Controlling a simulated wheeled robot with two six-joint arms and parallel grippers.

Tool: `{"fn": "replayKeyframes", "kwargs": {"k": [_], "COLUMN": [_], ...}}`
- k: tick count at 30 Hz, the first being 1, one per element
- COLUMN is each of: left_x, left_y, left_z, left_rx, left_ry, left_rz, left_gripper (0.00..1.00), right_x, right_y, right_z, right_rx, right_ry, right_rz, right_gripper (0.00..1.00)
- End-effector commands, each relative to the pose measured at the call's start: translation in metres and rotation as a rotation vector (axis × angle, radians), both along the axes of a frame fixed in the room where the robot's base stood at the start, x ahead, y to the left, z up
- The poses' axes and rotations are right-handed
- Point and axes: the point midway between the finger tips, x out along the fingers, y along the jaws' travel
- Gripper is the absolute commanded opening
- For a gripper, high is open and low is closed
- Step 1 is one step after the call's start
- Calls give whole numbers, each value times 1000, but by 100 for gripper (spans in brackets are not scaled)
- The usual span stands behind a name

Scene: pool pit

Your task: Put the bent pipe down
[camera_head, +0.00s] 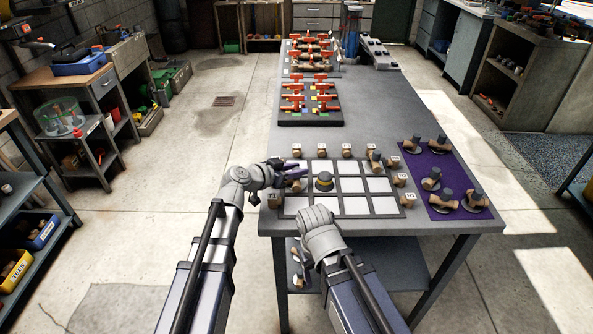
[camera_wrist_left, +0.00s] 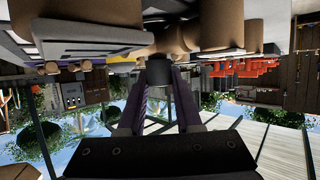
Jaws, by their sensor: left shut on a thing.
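My left gripper (camera_head: 291,171) is at the left edge of the white-squared board (camera_head: 352,206) on the grey table. In the left wrist view its two purple-dark fingers (camera_wrist_left: 158,92) are shut on the dark grey end of a bent pipe (camera_wrist_left: 157,72). Brown pipe parts fill the top of that view, and I cannot tell which belong to the held pipe. Whether the held pipe touches the table is unclear. My right arm's grey wrist is over the table's front edge; its fingertips are hidden.
Several brown-and-grey bent pipes stand on a purple mat (camera_head: 456,205) at the right. Brown pieces with white tags ring the board, and a dark yellow-banded piece (camera_head: 324,182) is on it. A dark tray (camera_head: 310,119) of orange pieces lies further back.

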Motion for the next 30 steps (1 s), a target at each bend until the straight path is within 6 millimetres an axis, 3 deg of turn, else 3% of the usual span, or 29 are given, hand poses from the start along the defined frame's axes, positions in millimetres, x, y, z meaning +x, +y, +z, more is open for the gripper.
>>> {"fn": "replayKeyframes", "kwargs": {"k": [1,9,19,30], "left_x": [0,0,-2,-51], "left_y": [0,0,2,49], "left_z": [-1,-1,6,35], "left_rx": [0,0,0,0], "left_ry": [0,0,0,0], "left_rz": [0,0,1,4], "left_gripper": [36,63,63,63], "right_x": [0,0,0,0], "right_y": [0,0,0,0], "right_z": [-1,-1,6,35], "right_rx": [0,0,0,0], "right_ry": [0,0,0,0], "right_rz": [0,0,0,0], "right_gripper": [64,64,64,64]}}
